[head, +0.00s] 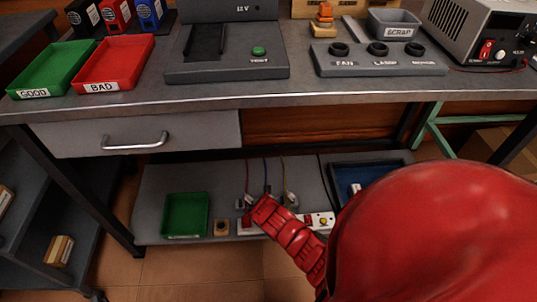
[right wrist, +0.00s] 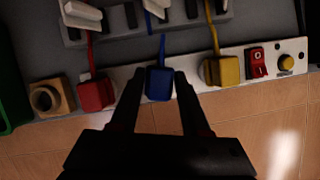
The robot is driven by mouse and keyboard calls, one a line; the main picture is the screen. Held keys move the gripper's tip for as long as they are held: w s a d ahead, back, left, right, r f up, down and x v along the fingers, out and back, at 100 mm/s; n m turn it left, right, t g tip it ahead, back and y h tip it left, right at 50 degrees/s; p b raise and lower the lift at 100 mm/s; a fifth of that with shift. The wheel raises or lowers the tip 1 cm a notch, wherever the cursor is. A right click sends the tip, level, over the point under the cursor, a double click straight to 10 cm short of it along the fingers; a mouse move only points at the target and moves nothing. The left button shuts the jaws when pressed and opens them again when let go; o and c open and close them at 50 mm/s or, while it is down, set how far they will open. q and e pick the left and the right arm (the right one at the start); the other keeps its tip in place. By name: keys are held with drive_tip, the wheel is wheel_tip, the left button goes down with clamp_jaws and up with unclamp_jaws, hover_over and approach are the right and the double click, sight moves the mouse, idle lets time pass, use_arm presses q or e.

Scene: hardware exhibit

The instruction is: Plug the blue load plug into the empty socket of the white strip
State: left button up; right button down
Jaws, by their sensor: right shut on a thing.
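The blue plug (right wrist: 159,83) is between the fingers of my right gripper (right wrist: 159,78) in the right wrist view, and the gripper is shut on it. Its blue cord runs up from it. It sits over the white strip (right wrist: 272,76), between the red plug (right wrist: 96,92) and the yellow plug (right wrist: 222,70). I cannot tell whether it is fully seated, and the socket under it is hidden. In the head view my right gripper (head: 258,207) reaches to the white strip (head: 318,217) on the lower shelf. My left gripper is not in view.
A wooden block with a ring (right wrist: 50,98) stands at left. A green tray (head: 186,214) and a blue tray (head: 346,178) are on the shelf. The bench top (head: 270,92) overhangs the shelf.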

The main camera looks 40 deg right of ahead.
drive_tip(key=shift+f, duration=0.2)
idle(0.3)
drive_tip(key=shift+c, duration=1.5)
unclamp_jaws()
drive_tip(key=shift+o, duration=0.3)
drive_tip(key=shift+o, duration=1.2)
drive_tip(key=shift+r, duration=0.15)
drive_tip(key=shift+r+p, duration=2.9)
drive_tip(key=shift+r, duration=0.5)
drive_tip(key=shift+f, duration=0.1)
